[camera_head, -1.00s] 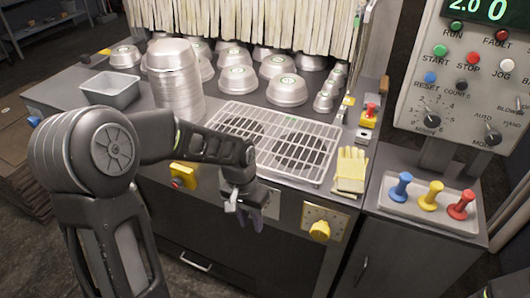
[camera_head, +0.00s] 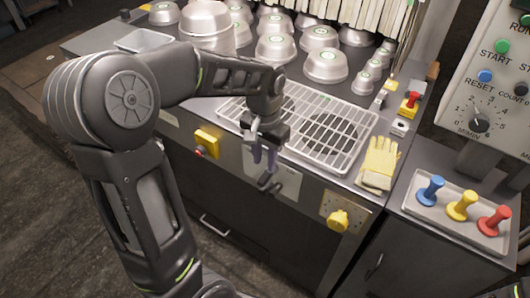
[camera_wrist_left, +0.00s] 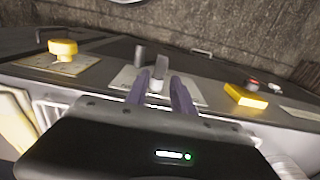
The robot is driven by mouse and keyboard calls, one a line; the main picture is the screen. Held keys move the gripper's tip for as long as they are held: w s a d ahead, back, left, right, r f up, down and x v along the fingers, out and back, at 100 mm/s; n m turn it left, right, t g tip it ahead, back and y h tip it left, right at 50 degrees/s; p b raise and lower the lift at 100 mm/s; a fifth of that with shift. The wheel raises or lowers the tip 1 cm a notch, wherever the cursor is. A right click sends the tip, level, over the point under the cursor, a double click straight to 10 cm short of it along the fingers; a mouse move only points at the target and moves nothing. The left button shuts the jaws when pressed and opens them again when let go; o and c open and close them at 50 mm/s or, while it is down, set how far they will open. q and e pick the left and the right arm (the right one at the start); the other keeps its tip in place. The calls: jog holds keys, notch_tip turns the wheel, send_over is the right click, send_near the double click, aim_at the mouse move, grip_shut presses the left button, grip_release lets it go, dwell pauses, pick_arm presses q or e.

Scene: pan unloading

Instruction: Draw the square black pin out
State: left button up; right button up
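A dark pin (camera_head: 266,182) sticks out of a light metal plate (camera_head: 290,180) on the front panel of the cabinet. In the left wrist view a short black pin (camera_wrist_left: 140,56) stands on the plate, beside a grey metal piece (camera_wrist_left: 160,66). Its square shape is too small to make out. My left gripper (camera_head: 263,158) is in front of the panel, just above the pin. In the left wrist view its two purple-grey fingers (camera_wrist_left: 161,92) are apart with nothing held. The pin lies beyond the left-hand finger, apart from it as far as I can tell. My right gripper is out of view.
A yellow box with a red button (camera_head: 207,141) is left of the plate, and a yellow knob (camera_head: 340,220) is right of it. A wire rack (camera_head: 355,130) and a yellow glove (camera_head: 380,160) lie on the top. Pans (camera_head: 277,48) stand behind. Colored pegs (camera_head: 461,205) stand at right.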

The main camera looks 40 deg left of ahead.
aim_at(265, 176)
pick_arm(q)
notch_tip(265, 176, down, 6)
jog(key=shift+r, duration=0.1)
dwell(0.4)
grip_shut()
dwell(0.6)
